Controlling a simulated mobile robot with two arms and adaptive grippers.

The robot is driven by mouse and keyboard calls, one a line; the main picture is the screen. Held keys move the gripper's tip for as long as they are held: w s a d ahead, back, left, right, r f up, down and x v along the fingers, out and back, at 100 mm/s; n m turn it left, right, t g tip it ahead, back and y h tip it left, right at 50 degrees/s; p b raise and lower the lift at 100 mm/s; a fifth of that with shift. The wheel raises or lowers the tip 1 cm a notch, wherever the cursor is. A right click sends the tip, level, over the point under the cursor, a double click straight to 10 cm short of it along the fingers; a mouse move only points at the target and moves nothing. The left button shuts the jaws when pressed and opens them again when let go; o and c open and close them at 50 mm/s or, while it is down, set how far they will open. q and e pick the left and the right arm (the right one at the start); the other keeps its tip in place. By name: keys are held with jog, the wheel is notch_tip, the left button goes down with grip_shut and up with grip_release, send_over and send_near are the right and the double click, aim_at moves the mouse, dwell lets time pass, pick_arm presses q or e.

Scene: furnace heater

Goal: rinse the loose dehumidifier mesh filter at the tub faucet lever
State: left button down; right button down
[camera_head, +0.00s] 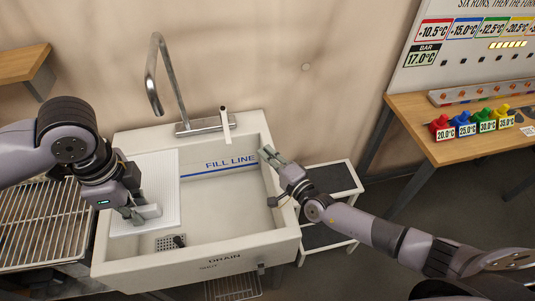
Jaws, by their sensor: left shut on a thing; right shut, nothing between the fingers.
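A white, finely ribbed panel (158,175), which looks like the mesh filter, lies across the left part of the white tub (276,240). My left gripper (146,214) is over its lower part, shut on a pale grip-like piece there; the fingers partly hide the contact. The tall chrome faucet (153,75) rises behind the tub. Its upright pale lever (226,125) with a dark tip stands on the chrome base. My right gripper (268,154) is shut and empty by the tub's right inner wall, right of and below the lever, apart from it.
A drain with a dark plug (178,241) is in the tub floor. A wire rack (40,225) stands left, and a white step stool (345,180) stands right. A wooden bench (440,145) with several coloured labelled pieces is further right. The tub's middle is clear.

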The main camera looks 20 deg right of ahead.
dwell(0.5)
pick_arm(q)
jog(key=s+a+r+p, duration=0.1)
jog(key=p, duration=0.1)
jog(key=s+a+r+p, duration=0.1)
jog(key=r+p, duration=0.1)
jog(key=shift+s+a+p, duration=0.1)
jog(key=shift+s+p, duration=0.2)
jog(key=shift+p, duration=0.05)
jog(key=shift+s+a+r+p, duration=0.5)
jog(key=shift+s+p, duration=0.15)
jog(key=shift+p, duration=0.2)
dwell(0.5)
